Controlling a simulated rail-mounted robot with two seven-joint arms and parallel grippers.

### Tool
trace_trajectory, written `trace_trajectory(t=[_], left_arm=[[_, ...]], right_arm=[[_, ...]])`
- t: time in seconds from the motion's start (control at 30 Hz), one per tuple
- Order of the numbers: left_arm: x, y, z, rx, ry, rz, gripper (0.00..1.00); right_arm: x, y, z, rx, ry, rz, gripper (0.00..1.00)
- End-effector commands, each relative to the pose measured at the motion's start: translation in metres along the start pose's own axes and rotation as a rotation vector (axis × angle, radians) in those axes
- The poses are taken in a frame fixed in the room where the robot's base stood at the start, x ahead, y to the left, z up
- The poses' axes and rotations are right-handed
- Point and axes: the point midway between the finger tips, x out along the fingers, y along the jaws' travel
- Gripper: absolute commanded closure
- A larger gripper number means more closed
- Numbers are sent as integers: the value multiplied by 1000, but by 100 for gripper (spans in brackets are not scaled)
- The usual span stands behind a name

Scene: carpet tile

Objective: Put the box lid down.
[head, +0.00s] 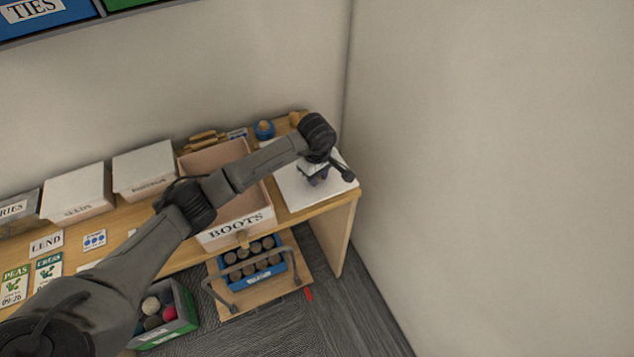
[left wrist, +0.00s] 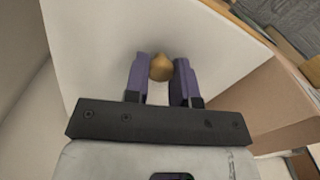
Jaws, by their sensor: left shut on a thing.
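The white box lid (head: 290,190) is at the right end of the wooden table (head: 343,200), just right of the open BOOTS box (head: 235,232). I cannot tell whether it touches the tabletop. My left gripper (head: 315,180) is over the lid. In the left wrist view its purple fingers (left wrist: 160,75) are shut on the lid's round wooden knob (left wrist: 161,67), and the lid's flat top (left wrist: 110,40) spreads around it. The BOOTS box has no lid on it, and its inside shows partly behind my arm. My right gripper is not in view.
Lidded white boxes (head: 145,168) stand to the left. A blue item with a wooden knob (head: 264,130) is behind the BOOTS box. Below are a blue crate of dark cylinders (head: 270,277) and a green bin (head: 182,325). A wall (head: 480,180) rises close on the right.

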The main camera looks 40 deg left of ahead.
Motion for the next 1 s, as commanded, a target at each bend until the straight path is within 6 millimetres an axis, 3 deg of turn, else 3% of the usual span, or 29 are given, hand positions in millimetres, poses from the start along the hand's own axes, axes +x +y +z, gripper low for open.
trace_trajectory(t=[0.3,0.7,0.73,1.0], left_arm=[[36,0,1,-1,-1,-1,100],[41,0,0,0,1,0,100],[41,0,1,0,1,0,75],[40,0,1,0,0,0,50]], right_arm=[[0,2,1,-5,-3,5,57],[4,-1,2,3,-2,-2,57],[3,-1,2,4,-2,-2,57],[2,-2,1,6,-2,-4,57]])
